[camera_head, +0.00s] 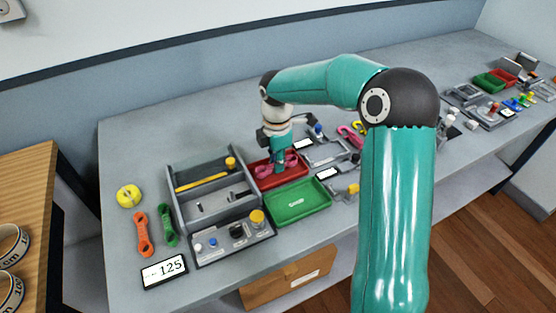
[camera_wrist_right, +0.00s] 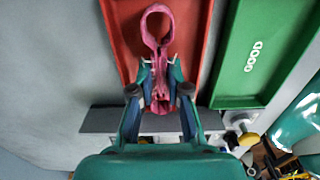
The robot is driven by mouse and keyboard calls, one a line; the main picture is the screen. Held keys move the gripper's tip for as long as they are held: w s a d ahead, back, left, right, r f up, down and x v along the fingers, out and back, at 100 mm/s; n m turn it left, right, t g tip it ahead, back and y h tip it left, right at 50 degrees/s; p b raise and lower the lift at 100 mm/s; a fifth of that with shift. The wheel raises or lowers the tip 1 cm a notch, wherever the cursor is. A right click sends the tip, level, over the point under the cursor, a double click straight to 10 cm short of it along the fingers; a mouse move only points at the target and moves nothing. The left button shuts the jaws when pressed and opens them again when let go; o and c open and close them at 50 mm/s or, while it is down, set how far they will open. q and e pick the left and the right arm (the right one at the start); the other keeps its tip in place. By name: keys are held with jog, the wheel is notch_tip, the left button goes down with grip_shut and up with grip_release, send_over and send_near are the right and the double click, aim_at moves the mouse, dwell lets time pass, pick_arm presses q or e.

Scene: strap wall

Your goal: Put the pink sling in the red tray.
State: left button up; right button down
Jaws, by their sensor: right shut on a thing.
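The pink sling (camera_wrist_right: 158,42) shows in the right wrist view, with a loop at one end and its body between my fingers. My right gripper (camera_wrist_right: 159,82) is shut on the sling, over the red tray (camera_wrist_right: 197,25). In the head view the red tray (camera_head: 277,177) stands on the grey bench, and my right gripper (camera_head: 278,163) is low over it. The pink sling (camera_head: 291,160) shows partly beside the fingers. I cannot tell whether the sling touches the tray floor. My left gripper is not in view.
A green tray (camera_head: 298,203) marked GOOD stands in front of the red tray. A grey divided organizer (camera_head: 213,190) is to the left. Orange (camera_head: 142,234) and green (camera_head: 166,226) slings, a yellow roll (camera_head: 129,196) and a display (camera_head: 164,271) lie further left. Another pink item (camera_head: 348,134) is behind my arm.

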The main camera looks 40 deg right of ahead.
jog(key=shift+f, duration=0.15)
dwell(0.6)
jog(key=c, duration=0.7)
grip_release()
jog(key=shift+o, duration=0.2)
notch_tip(320, 180, up, 6)
jog(key=p, duration=0.5)
jog(key=shift+w, duration=0.1)
